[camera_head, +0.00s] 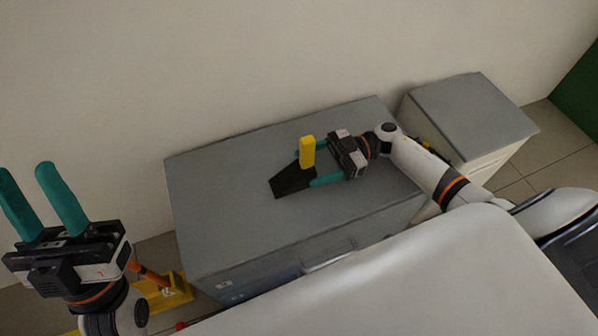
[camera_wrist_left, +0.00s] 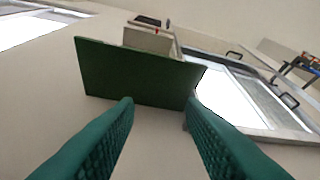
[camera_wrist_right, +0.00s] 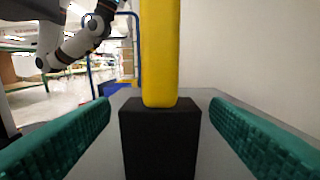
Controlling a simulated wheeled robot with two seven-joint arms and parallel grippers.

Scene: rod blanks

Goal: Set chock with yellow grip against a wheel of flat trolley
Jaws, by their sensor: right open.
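The chock is a black wedge (camera_head: 289,181) with an upright yellow grip (camera_head: 307,152), resting on the grey top of a cabinet. In the right wrist view its black body (camera_wrist_right: 160,138) and yellow grip (camera_wrist_right: 160,55) stand between the fingers. My right gripper (camera_head: 316,163) is open around the chock, one finger on each side, with visible gaps in the wrist view. My left gripper (camera_head: 40,200) is open and empty, raised at the left; its fingers (camera_wrist_left: 160,110) show apart in its wrist view. I cannot make out a flat trolley for certain.
The grey cabinet top (camera_head: 230,220) is otherwise clear. A smaller grey-topped cabinet (camera_head: 470,115) stands to its right. A pale wall (camera_head: 200,70) rises behind both. A yellow item (camera_head: 165,292) with an orange bar is on the floor at lower left.

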